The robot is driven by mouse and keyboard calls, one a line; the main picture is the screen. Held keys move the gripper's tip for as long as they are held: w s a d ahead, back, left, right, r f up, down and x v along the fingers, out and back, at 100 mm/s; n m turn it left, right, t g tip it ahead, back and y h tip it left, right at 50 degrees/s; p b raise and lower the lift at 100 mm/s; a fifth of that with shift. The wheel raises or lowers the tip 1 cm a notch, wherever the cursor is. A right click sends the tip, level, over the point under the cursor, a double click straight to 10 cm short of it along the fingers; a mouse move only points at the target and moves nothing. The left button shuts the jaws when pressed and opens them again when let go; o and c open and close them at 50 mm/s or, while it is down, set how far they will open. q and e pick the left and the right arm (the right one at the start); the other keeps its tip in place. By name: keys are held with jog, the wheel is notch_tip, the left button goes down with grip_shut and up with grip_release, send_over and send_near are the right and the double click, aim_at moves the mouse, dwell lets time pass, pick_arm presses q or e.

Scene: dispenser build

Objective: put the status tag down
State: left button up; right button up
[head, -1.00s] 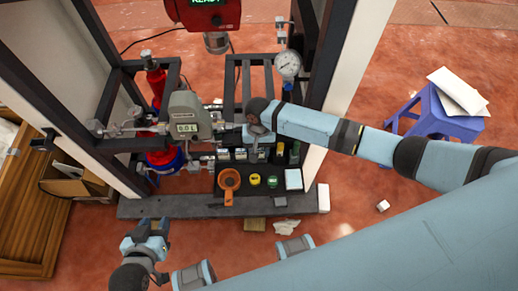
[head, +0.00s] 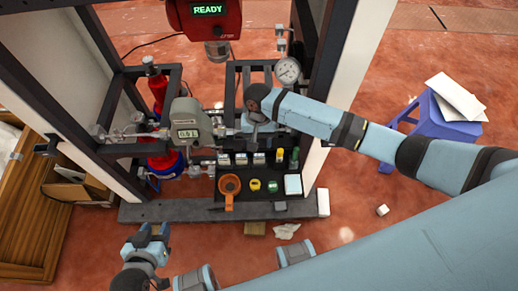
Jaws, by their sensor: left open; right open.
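I cannot tell for sure which item is the status tag. A pale flat card (head: 293,184) lies at the right end of the black tray (head: 252,201). A yellow round piece (head: 255,184) and a green round piece (head: 273,186) lie left of it, beside an orange funnel-like piece (head: 229,185). My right gripper (head: 255,134) is open above and behind these pieces, partly hidden by its own wrist; nothing shows in it. My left gripper (head: 147,232) is open and empty in front of the frame's bottom beam, at the lower left.
A dark frame holds a grey device with a display (head: 187,128), a pressure gauge (head: 288,70) and a row of small canisters (head: 241,158). A red unit (head: 207,18) reads READY. A blue stool (head: 437,118) with papers stands right. Floor at right is mostly clear.

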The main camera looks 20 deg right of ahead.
jog(key=v, duration=0.5)
jog(key=s+a+f+n+t+y, duration=0.3)
jog(key=s+a+f+t+y, duration=0.25)
jog(key=s, duration=0.35)
jog(key=s+d+r+n+t+h, duration=0.2)
jog(key=s+d+t+h, duration=0.1)
jog(key=s+d+t, duration=0.4)
jog(key=s+d, duration=0.2)
jog(key=shift+s+n+p, duration=0.3)
jog(key=shift+s, duration=0.1)
jog(key=shift+r+t, duration=0.1)
jog(key=shift+t, duration=0.15)
